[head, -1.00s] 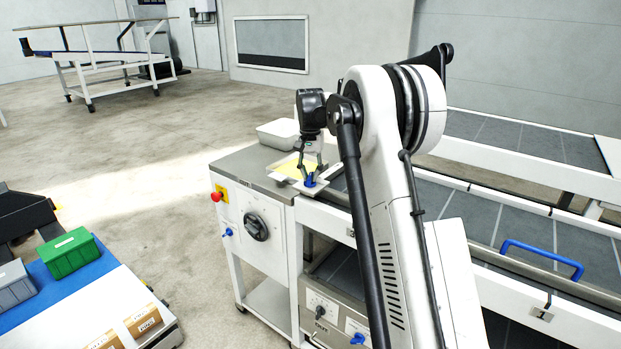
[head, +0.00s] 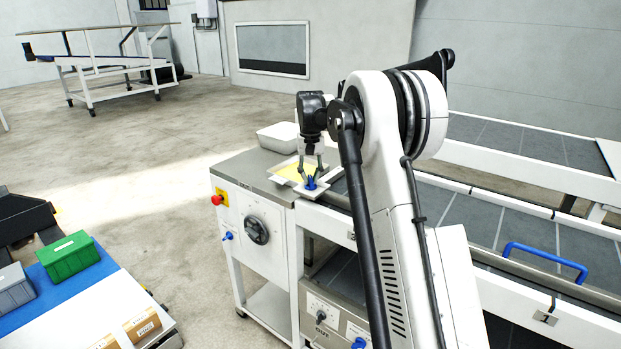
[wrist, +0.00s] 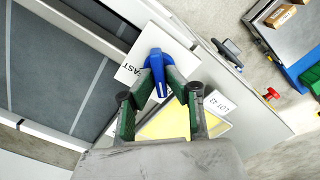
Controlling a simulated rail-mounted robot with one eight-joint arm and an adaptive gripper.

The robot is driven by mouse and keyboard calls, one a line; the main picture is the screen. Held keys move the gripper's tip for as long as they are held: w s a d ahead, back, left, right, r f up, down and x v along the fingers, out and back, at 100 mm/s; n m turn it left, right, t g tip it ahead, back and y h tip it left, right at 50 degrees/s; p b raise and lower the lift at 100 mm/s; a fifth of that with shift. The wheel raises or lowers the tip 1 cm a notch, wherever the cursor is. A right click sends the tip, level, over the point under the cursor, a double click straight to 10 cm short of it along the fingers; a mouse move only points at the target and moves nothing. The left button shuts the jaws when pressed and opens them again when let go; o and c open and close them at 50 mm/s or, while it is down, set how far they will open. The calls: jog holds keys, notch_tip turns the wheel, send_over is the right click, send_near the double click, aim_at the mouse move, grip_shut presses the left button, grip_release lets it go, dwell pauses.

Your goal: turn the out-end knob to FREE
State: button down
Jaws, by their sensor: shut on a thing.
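The blue knob (wrist: 158,74) sits on a white plate (wrist: 180,52) lettered "FAST" on the part that shows; other lettering is hidden by my gripper. My gripper (wrist: 160,88) is shut on the knob's blue handle, with one green-padded finger on each side. In the head view my gripper (head: 310,178) points down at the same blue knob (head: 311,184) at the end of the machine. The knob's handle points towards my gripper's palm in the wrist view. I cannot read a FREE mark.
A yellow sheet (head: 294,172) lies by the plate, with a "LOT 43" card (wrist: 217,101) near it. A white tray (head: 278,136) stands behind on the steel top. A red button (head: 217,200) and black dial (head: 256,229) are on the front panel.

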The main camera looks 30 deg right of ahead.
aim_at(310, 178)
jog(key=c, duration=1.8)
grip_release()
notch_tip(310, 178, up, 12)
jog(key=shift+r, duration=0.1)
